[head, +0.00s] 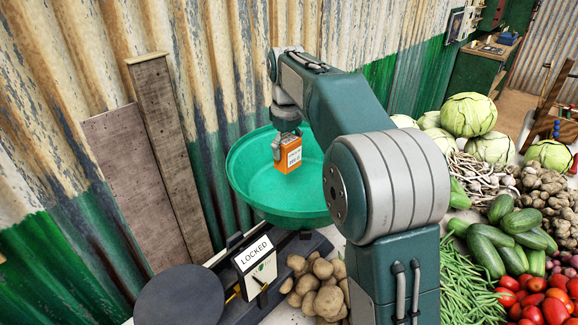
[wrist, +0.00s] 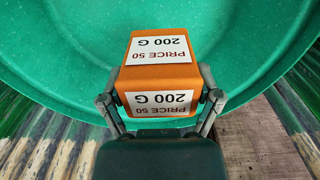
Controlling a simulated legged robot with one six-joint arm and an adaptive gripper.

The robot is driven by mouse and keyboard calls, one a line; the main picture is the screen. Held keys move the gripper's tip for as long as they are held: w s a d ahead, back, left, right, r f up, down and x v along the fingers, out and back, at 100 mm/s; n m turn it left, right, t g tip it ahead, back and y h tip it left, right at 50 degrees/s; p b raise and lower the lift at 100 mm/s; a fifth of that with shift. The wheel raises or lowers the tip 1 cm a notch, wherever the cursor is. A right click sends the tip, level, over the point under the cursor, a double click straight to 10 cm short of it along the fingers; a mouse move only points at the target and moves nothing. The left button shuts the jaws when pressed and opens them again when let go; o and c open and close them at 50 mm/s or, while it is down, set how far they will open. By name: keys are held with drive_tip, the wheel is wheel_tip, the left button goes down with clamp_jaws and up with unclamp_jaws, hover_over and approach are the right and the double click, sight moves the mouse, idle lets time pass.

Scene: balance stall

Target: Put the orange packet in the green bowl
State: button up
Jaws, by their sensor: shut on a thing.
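The orange packet (head: 287,155) has white labels and is held between the fingers of my gripper (head: 286,140). In the head view it hangs over the inside of the green bowl (head: 246,172); how high it is above the bowl floor is hard to tell. In the wrist view the packet (wrist: 160,72) shows labels reading "PRICE 50" and "200 G". There my gripper (wrist: 160,105) has one finger on each side of it, and the green bowl (wrist: 65,70) fills the area behind it. The bowl's right part is hidden by my arm in the head view.
The bowl sits on a dark scale with a sign reading "LOCKED" (head: 254,256) and a dark round plate (head: 180,296) at the left. Potatoes (head: 318,285) lie beside it. Wooden boards (head: 165,150) lean on the corrugated wall. Vegetables (head: 510,230) fill the right side.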

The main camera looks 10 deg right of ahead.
drive_tip(key=w+f, duration=0.2)
drive_tip(key=f, duration=0.1)
drive_tip(key=w+f, duration=0.1)
drive_tip(key=shift+w+d+f, duration=0.3)
drive_tip(key=shift+f, duration=0.05)
drive_tip(key=shift+w+d+f, duration=0.15)
drive_tip(key=shift+f, duration=1.5)
drive_tip(key=o, duration=1.1)
wheel_tip(320, 180, up, 12)
